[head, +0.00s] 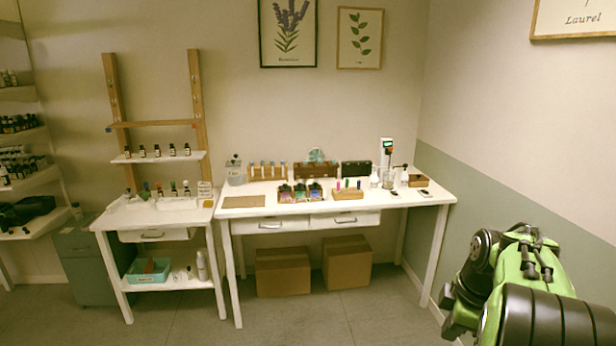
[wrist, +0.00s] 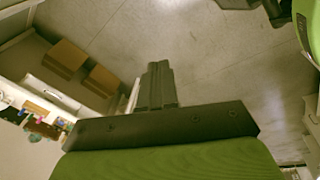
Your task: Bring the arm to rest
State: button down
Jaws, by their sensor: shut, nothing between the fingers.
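My green and black arm (head: 520,280) is folded at the lower right of the head view, to the right of the white table and apart from it. My gripper shows in the wrist view (wrist: 157,85), with its dark fingers together and nothing between them. In the head view I cannot make out its fingertips. The fingers point out over the open grey floor (wrist: 190,45).
A white table (head: 440,197) with bottles, racks and trays stands against the back wall. Left of it is a smaller white stand (head: 112,218) with bottles. Two cardboard boxes (head: 283,272) (head: 347,262) sit under the table. The right wall (head: 500,150) is close to my arm.

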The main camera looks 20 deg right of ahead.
jog(key=s+a+r+m+t, duration=0.1)
jog(key=a+r+m, duration=0.1)
jog(key=a, duration=0.5)
jog(key=s+a+r+m, duration=0.2)
jog(key=a+r, duration=0.1)
jog(key=a, duration=0.4)
jog(key=s+a+f+m+t, duration=0.2)
jog(key=s+a+m, duration=0.4)
jog(key=s+a, duration=0.4)
jog(key=shift+s+a, duration=0.2)
jog(key=shift+s, duration=0.4)
